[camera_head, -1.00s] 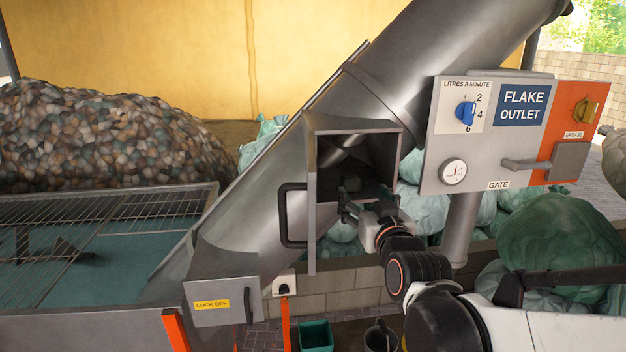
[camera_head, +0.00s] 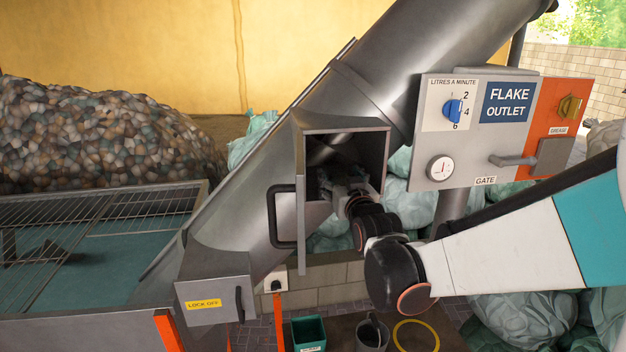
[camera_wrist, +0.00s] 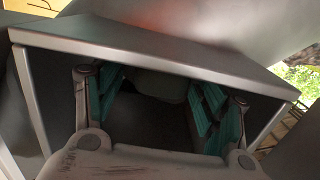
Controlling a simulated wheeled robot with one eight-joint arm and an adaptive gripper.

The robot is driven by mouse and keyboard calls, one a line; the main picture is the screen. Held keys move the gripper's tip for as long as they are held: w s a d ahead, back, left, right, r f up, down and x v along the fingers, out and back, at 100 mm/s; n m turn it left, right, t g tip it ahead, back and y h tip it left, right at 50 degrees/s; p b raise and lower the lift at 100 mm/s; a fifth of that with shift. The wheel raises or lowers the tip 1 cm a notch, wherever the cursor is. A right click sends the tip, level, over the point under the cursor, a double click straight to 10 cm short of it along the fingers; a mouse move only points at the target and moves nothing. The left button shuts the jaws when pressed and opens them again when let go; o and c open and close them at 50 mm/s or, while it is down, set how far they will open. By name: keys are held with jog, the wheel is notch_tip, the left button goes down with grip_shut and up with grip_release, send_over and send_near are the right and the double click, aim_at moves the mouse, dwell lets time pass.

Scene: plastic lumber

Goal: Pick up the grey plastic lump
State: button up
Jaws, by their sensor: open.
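The open hatch (camera_head: 384,155) is a square metal opening in the side of the sloping tube. My gripper (camera_head: 335,178) reaches into it, with the wrist just outside its mouth. In the wrist view my open gripper (camera_wrist: 160,92) has its teal-padded fingers spread apart inside the opening. A dark, rounded grey shape (camera_wrist: 160,84), probably the grey plastic lump, lies beyond and between the fingers, partly under the hatch's upper edge. Shadow hides its full outline, and I cannot tell whether the fingers touch it. In the head view my gripper and the shadow hide the lump.
The hatch rim (camera_wrist: 150,58) runs close around my fingers. A black-handled door (camera_head: 285,215) stands left of the opening. The control panel (camera_head: 490,130) is to the right. A green bin (camera_head: 308,333) and a bucket (camera_head: 371,335) stand below.

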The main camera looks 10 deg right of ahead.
jog(key=shift+w, duration=0.3)
jog(key=c, duration=1.2)
jog(key=shift+s+r, duration=0.1)
jog(key=shift+r, duration=0.05)
